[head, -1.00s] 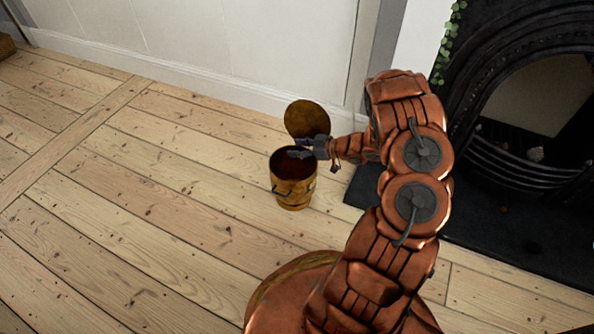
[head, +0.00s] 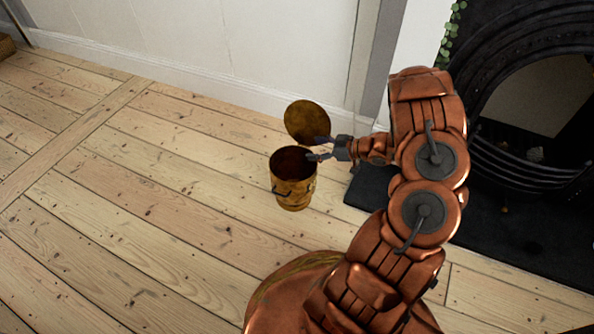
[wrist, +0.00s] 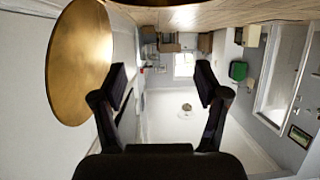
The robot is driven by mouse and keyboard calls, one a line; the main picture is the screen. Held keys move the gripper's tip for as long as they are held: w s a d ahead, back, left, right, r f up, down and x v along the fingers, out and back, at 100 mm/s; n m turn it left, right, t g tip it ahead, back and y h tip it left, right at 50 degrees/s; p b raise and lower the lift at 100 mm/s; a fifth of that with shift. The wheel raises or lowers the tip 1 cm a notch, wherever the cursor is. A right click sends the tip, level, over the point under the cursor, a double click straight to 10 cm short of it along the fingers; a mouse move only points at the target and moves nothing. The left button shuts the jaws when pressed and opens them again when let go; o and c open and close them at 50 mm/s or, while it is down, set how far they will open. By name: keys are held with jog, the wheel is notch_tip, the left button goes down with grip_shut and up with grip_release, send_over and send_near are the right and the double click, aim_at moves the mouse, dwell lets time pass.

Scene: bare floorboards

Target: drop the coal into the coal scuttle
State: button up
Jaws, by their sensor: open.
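The brass coal scuttle (head: 294,192) stands upright on the floorboards, open at the top with a dark interior. Its round lid (head: 305,120) stands tilted up behind the opening, and the lid also shows at upper left in the wrist view (wrist: 80,62). My gripper (head: 320,148) is open just right of the scuttle's opening, near its rim and in front of the lid. In the wrist view its two fingers (wrist: 161,78) are spread wide with nothing between them. No coal can be made out; the scuttle's inside is too dark to tell what lies in it.
A black fireplace (head: 500,110) with a dark hearth (head: 480,230) is on the right behind my arm. A small brown bit (head: 504,209) lies on the hearth. A white wall (head: 200,50) runs behind the scuttle.

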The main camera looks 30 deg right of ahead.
jog(key=shift+v, duration=2.45)
